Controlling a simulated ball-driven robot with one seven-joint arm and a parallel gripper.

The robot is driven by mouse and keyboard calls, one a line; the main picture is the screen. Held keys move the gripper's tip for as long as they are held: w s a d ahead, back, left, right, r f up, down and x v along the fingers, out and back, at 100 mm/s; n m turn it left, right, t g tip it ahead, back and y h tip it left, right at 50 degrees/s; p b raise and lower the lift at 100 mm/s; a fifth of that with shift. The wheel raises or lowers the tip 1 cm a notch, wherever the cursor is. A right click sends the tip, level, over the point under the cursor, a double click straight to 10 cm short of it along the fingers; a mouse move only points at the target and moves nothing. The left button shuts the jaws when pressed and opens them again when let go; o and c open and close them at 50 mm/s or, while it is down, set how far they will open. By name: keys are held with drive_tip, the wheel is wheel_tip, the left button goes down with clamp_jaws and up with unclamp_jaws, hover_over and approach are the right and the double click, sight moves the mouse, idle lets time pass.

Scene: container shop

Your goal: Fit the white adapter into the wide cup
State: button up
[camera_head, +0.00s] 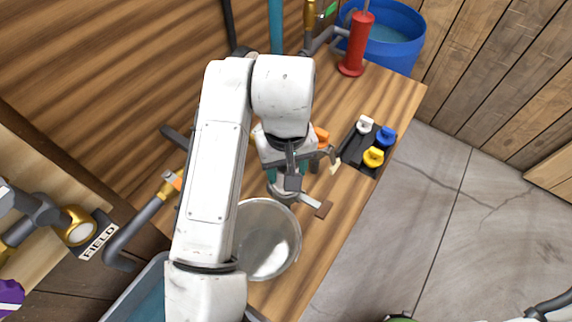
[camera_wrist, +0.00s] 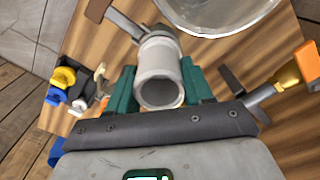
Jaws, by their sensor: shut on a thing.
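The white adapter (camera_wrist: 157,72), a pale hollow cylinder with its open end toward the wrist camera, is between the green fingers of my gripper (camera_wrist: 159,88). My gripper is shut on it. Just beyond its far end is a grey fitting (camera_wrist: 162,33) with a lever arm, which looks like the wide cup; its mouth is hidden. I cannot tell whether the adapter is inside or only in front of it. In the head view, my gripper (camera_head: 284,168) is over the bench beside the metal bucket, and my arm hides most of the adapter.
A metal bucket (camera_head: 297,240) stands close to the fitting. A black tray (camera_head: 352,156) holds small white, blue and yellow pieces on the right of the bench (camera_head: 395,88). A red cylinder (camera_head: 356,45) and blue tub (camera_head: 412,40) are at the back. A pipe with brass end (camera_head: 165,190) lies left.

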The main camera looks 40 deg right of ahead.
drive_tip(key=shift+f+b, duration=0.4)
drive_tip(key=shift+f, duration=0.25)
drive_tip(key=o, duration=1.2)
wheel_tip(320, 180, up, 11)
drive_tip(key=shift+f+p, duration=0.1)
drive_tip(key=shift+p, duration=0.2)
drive_tip(key=shift+s, duration=0.1)
